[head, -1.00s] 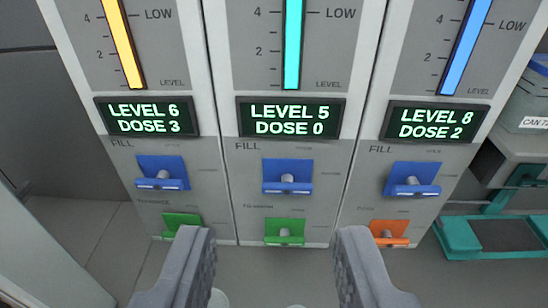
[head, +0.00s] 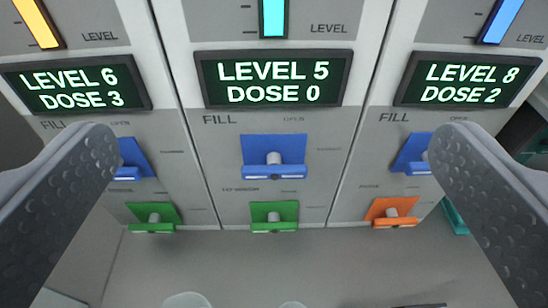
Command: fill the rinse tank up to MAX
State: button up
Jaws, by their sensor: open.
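Three tank panels stand side by side; no tank name or MAX mark shows, so I cannot tell which is rinse. The middle display (head: 273,80) reads LEVEL 5, DOSE 0, below a cyan level bar (head: 273,15). Its blue FILL lever (head: 273,172) sits between my fingers. The left display (head: 76,86) reads LEVEL 6, DOSE 3; the right display (head: 466,80) reads LEVEL 8, DOSE 2. The left blue lever (head: 132,160) and right blue lever (head: 412,158) are partly hidden by my fingers. My gripper (head: 272,150) is wide open and empty, in front of the middle panel.
Below the blue levers are a left green lever (head: 153,219), a middle green lever (head: 274,217) and an orange lever (head: 392,212). A teal part (head: 455,217) shows beside the right panel. Grey floor lies below the panels.

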jog(key=w+f, duration=0.6)
jog(key=f, duration=0.6)
jog(key=t+b, duration=0.1)
jog(key=t, duration=0.1)
send_near(275, 176)
jog(key=w+b, duration=0.1)
jog(key=w, duration=1)
jog(key=shift+f+b, duration=0.15)
jog(key=shift+b, duration=0.2)
jog(key=c, duration=0.7)
